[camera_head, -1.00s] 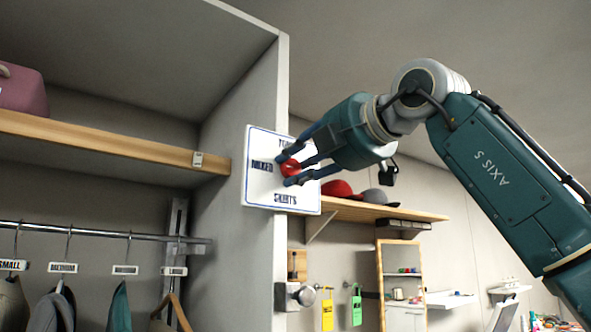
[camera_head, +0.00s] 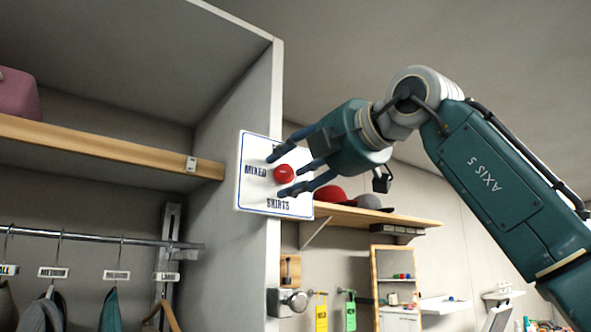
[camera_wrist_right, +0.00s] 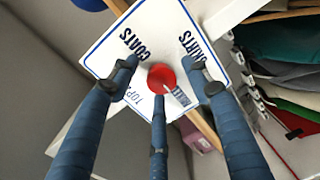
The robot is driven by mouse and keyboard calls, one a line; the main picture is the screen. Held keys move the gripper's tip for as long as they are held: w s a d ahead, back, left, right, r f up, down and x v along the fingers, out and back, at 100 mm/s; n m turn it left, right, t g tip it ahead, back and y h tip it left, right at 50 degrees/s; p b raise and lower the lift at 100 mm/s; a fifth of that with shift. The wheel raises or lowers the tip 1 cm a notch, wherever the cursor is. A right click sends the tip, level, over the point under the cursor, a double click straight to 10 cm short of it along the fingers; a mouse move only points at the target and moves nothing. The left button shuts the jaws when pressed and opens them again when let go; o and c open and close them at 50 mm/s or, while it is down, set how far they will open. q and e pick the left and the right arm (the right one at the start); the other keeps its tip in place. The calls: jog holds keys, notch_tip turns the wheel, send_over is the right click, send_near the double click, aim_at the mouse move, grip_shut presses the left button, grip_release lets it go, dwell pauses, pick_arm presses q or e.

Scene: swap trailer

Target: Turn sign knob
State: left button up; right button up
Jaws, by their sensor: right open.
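The white sign (camera_head: 255,196) with a blue border is mounted on the edge of the grey cabinet panel. It reads "MIXED" at left and "SKIRTS" below in the head view. In the right wrist view the sign (camera_wrist_right: 140,20) also shows "COATS" and part of "TOPS". The round red knob (camera_head: 284,174) sits at the sign's middle, and it shows in the wrist view (camera_wrist_right: 161,78). My right gripper (camera_head: 285,174) is open, its blue fingers spread around the knob. The fingers look apart from the knob, though the lower middle finger comes close to it. My left gripper is out of view.
The grey cabinet (camera_head: 240,110) holds a wooden shelf (camera_head: 100,145) and a hanging rail (camera_head: 100,238) with labelled hangers at left. A wooden shelf (camera_head: 395,216) with caps stands behind the sign. Yellow (camera_head: 321,318) and green tags (camera_head: 350,316) hang below it.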

jog(key=v, duration=1.2)
jog(key=shift+f, duration=0.1)
